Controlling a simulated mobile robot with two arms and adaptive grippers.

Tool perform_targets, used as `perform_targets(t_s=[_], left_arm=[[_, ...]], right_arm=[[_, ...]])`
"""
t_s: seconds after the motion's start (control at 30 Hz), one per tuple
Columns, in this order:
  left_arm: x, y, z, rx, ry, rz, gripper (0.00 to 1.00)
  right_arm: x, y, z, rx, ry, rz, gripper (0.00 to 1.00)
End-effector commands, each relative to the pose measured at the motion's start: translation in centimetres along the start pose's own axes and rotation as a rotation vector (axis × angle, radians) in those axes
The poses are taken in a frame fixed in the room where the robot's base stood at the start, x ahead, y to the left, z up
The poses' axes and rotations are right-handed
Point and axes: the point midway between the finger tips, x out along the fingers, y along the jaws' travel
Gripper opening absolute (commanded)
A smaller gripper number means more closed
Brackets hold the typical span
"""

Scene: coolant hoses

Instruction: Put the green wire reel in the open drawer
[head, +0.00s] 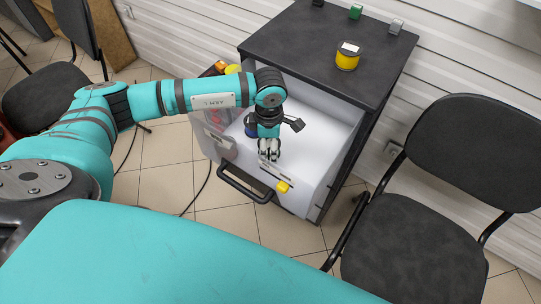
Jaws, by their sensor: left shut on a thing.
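The open drawer (312,150) is white inside with a black handle (245,187), and sticks out from a dark-topped cabinet (330,45). My left gripper (268,155) points down over the drawer, towards its front. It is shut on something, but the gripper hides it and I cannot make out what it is. I cannot pick out a green wire reel for certain. A small green item (355,11) stands at the back of the cabinet top, too small to identify. A blue thing (250,131) shows partly behind the gripper. My right gripper is not in view.
A yellow reel-like thing (347,57) with a white top stands on the cabinet. A small yellow thing (283,186) is at the drawer's front edge. Orange and yellow things (232,69) show behind my left arm. A black chair (430,200) stands close on the right.

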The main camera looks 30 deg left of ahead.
Motion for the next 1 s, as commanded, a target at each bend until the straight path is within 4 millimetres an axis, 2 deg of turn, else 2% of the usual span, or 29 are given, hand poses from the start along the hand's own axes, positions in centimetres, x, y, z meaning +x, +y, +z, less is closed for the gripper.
perform_targets(t_s=[0.27, 0.67, 0.7, 0.87, 1.0], left_arm=[[3.7, 0.0, 0.1, 0.000, -0.002, 0.000, 0.16], [4.1, 0.0, 0.1, 0.001, -0.002, 0.001, 0.16], [4.1, 0.0, 0.0, 0.001, -0.001, 0.001, 0.62], [4.0, 0.0, 0.0, 0.001, -0.001, 0.000, 0.83], [4.0, 0.0, 0.0, 0.001, -0.001, 0.000, 0.84]], right_arm=[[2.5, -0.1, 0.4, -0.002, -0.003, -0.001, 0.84], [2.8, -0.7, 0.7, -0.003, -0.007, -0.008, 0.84], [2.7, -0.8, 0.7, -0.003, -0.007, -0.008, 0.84], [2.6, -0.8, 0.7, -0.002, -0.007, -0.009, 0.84], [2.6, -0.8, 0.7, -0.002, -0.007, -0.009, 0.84]])
